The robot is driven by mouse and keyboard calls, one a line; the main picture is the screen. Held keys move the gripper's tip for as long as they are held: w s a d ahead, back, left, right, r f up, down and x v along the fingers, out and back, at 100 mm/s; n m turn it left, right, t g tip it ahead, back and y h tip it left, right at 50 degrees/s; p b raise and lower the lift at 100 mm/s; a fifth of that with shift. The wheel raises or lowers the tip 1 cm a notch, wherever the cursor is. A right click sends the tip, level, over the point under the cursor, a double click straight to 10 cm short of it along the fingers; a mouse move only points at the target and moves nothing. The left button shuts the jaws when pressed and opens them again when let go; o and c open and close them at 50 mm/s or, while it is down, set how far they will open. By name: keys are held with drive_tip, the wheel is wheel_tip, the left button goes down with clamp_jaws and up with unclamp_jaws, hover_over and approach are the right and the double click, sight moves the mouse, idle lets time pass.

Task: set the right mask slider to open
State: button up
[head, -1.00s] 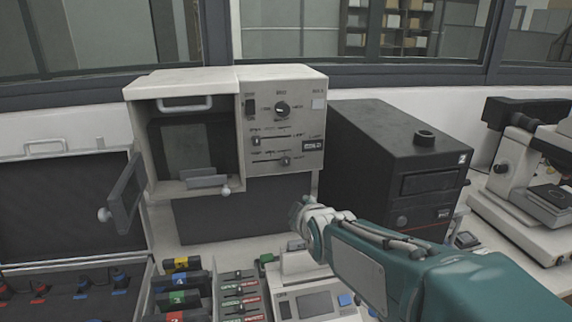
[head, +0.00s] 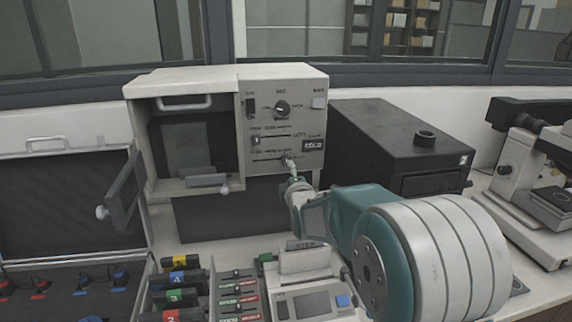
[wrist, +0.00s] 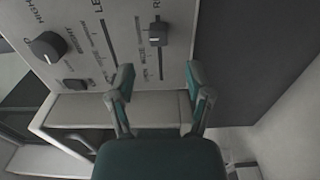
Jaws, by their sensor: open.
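The left slider's knob (head: 256,140) sits at the left of the upper track.
A round dial (head: 282,108) and a dark switch (head: 251,107) are above the sliders. The press door (head: 123,195) hangs open at the left. A black box (head: 400,150) stands right of the press. Coloured-label blocks (head: 178,278) and a small display unit (head: 303,303) lie below.

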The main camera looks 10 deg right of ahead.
sight(286, 160)
drive_tip(key=w, duration=0.6)
drive_tip(key=shift+w, duration=0.2)
clamp_jaws()
